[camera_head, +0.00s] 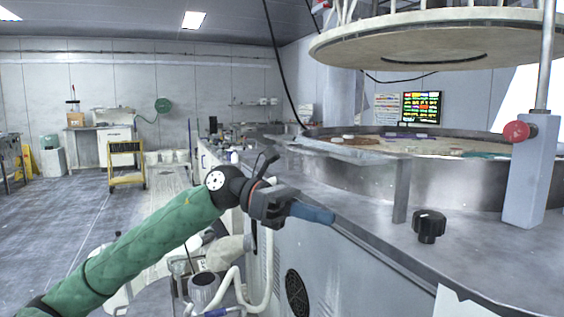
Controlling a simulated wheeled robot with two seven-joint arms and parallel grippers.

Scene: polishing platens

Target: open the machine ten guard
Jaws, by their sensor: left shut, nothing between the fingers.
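The polishing machine has a wide round basin with a metal wall (455,187). A flat grey metal panel (345,152) sits at the basin's near left rim, with an upright plate (402,190) at its right end. This may be the guard, but no label shows which part it is. My left gripper (322,214) is shut and empty. Its blue fingers point right, in front of and below the panel, near the edge of the machine's top, with no clear contact. My right gripper is not in view.
A black knob (429,226) stands on the machine top. A grey post (532,175) with a red knob (516,131) rises at the right. A large round plate (440,38) hangs above the basin. A yellow cart (126,165) stands far left on open floor.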

